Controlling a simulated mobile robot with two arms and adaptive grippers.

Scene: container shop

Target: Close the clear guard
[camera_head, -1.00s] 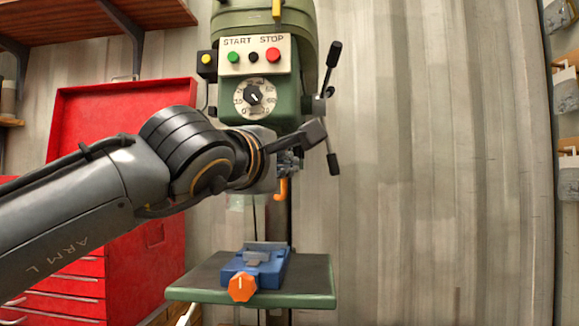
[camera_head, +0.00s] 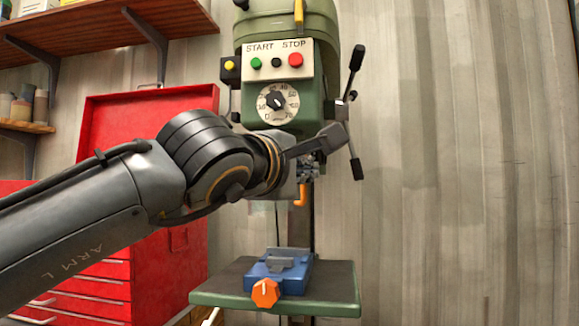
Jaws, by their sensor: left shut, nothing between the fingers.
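A green drill press (camera_head: 290,100) stands ahead with its dial and START and STOP buttons facing me. My left gripper (camera_head: 334,136) is shut and empty, in front of the lower right of the drill head, near the chuck (camera_head: 309,171). An orange piece (camera_head: 300,196) hangs below my left wrist beside the chuck; I cannot tell whether it belongs to the clear guard. The clear guard itself cannot be made out surely, and my left arm hides part of the area below the head. My right gripper is out of view.
A blue vise (camera_head: 283,268) with an orange knob sits on the drill table (camera_head: 335,280) below. The black feed levers (camera_head: 356,75) stick out at the head's right. A red tool cabinet (camera_head: 110,110) and shelf are at left; the right wall is clear.

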